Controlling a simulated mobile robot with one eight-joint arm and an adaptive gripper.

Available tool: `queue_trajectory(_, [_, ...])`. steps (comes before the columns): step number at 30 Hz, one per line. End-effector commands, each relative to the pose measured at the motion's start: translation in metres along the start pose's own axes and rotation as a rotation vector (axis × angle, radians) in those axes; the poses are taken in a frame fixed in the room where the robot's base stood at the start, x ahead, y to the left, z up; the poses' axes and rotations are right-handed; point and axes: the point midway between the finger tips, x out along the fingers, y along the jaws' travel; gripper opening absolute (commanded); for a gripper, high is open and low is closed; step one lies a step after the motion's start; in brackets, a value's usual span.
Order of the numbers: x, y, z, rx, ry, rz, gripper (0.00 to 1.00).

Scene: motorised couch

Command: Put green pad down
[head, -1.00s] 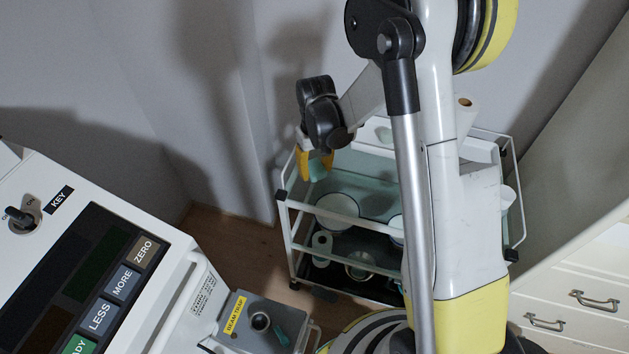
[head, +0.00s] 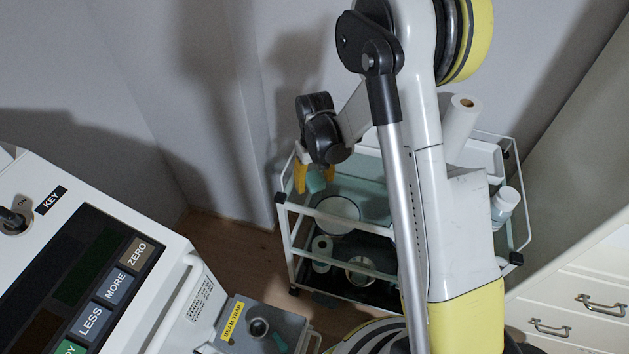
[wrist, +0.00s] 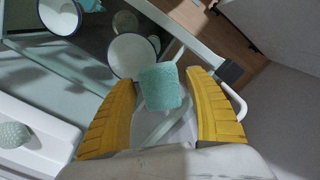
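The green pad (wrist: 160,87) is a small, textured pale-green block. It sits between the two yellow fingers of my gripper (wrist: 160,78) in the wrist view, with a visible gap on each side. In the head view the pad (head: 316,181) shows between the fingertips of my gripper (head: 315,176), at the left end of the trolley's upper glass shelf (head: 362,190). My gripper is open around the pad. I cannot tell whether the pad rests fully on the glass or partly over the edge.
The white trolley rail (head: 330,213) runs in front of the shelf. Blue-rimmed white bowls (wrist: 132,56) show below. A white tray (wrist: 40,128) holds a pale-green rounded thing (wrist: 12,135). A paper roll (head: 460,128) and white bottle (head: 504,206) stand at the right.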

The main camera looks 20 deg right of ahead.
Motion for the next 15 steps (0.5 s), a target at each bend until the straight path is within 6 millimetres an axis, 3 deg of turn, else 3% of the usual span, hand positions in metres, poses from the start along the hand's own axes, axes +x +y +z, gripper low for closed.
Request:
queue_trajectory(5, [-0.003,0.0,0.0,0.0,0.0,0.0,0.63])
queue_trajectory(8, [-0.015,0.0,0.0,0.0,0.0,0.0,0.63])
queue_trajectory(15, [-0.071,0.0,0.0,0.0,0.0,0.0,0.63])
